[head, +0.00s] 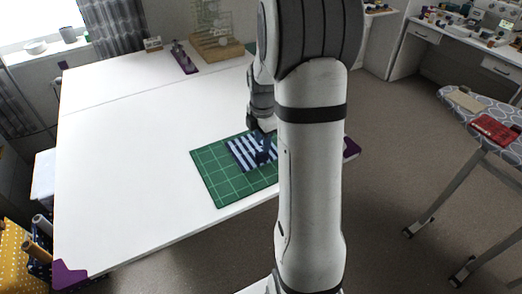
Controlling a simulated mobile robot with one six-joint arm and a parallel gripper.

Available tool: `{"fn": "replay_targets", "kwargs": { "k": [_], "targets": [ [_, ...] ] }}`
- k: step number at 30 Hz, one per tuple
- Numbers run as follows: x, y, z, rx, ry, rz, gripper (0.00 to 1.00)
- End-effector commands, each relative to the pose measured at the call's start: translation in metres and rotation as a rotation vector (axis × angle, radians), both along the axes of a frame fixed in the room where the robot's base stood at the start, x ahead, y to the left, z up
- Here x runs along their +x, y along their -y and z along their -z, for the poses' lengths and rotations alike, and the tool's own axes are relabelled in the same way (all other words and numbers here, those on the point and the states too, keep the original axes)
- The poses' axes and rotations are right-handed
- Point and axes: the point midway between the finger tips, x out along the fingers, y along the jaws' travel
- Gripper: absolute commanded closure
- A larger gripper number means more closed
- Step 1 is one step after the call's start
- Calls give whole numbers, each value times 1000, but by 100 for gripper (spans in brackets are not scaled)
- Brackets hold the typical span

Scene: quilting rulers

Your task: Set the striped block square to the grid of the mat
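The green cutting mat (211,175) with its pale grid lies near the front edge of the white table. The striped block (240,153), dark blue and white, lies flat on the mat's upper right part. Its left side looks close to parallel with the grid, but I cannot tell a small turn at this size. My gripper (263,157) points down over the right part of the block, at or just above its surface. Its fingers are small and dark, and I cannot see whether they are apart. My arm hides the right side of the mat and perhaps of the block.
The white table (130,150) is clear left of the mat. A wooden stand with clear rulers (216,42) and a purple strip with small items (184,58) stand at the back. An ironing board (480,118) with a red item is at the right.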

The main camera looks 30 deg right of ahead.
Motion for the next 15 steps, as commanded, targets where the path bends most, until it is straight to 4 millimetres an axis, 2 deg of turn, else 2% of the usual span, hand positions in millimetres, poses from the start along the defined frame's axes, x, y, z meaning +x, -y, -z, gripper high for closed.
{"fn": "replay_targets", "kwargs": {
  "k": [1,6,12,15],
  "targets": [
    [1,0,-12,-2,5,0,64],
    [1,0,-44,-1,3,0,64],
    [-1,-1,-63,-1,2,5,64],
    [-7,-10,-71,-3,10,61,64]
  ]
}}
